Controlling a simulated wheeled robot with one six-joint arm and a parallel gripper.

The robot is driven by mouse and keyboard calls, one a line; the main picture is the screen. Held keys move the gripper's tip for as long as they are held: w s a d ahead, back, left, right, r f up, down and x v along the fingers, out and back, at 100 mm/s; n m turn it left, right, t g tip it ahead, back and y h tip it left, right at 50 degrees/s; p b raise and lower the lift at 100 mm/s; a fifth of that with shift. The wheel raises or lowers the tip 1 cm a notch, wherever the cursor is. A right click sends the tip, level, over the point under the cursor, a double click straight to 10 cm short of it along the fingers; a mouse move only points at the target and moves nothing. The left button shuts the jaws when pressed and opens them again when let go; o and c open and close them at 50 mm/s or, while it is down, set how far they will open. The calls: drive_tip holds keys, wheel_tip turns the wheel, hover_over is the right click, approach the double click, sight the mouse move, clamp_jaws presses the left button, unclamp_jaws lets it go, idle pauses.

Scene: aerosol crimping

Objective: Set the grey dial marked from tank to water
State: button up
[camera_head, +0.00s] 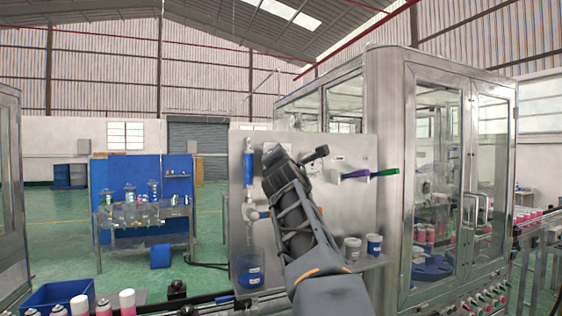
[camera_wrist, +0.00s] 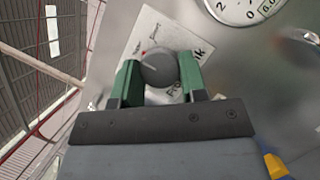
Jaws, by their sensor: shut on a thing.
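The grey dial (camera_wrist: 158,68) is round and sits on a white label plate (camera_wrist: 150,32) on a metal panel in the wrist view. The label carries partly hidden lettering, with "From" and "nk" readable below and right of the dial. A small red mark shows at the dial's upper left edge. My gripper (camera_wrist: 159,76) has its green fingers on both sides of the dial and is shut on it. In the head view my gripper (camera_head: 274,156) is against the panel, and my arm hides the dial.
The metal panel (camera_head: 236,190) also carries a purple handle (camera_head: 357,173), a green handle (camera_head: 386,172) and a blue filter (camera_head: 248,168). A gauge (camera_wrist: 250,8) is at the wrist view's upper right. Tubs (camera_head: 374,245) stand on the shelf below.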

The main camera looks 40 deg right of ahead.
idle(0.3)
drive_tip(key=o, duration=0.9)
drive_tip(key=b+v, duration=0.4)
drive_tip(key=v, duration=1)
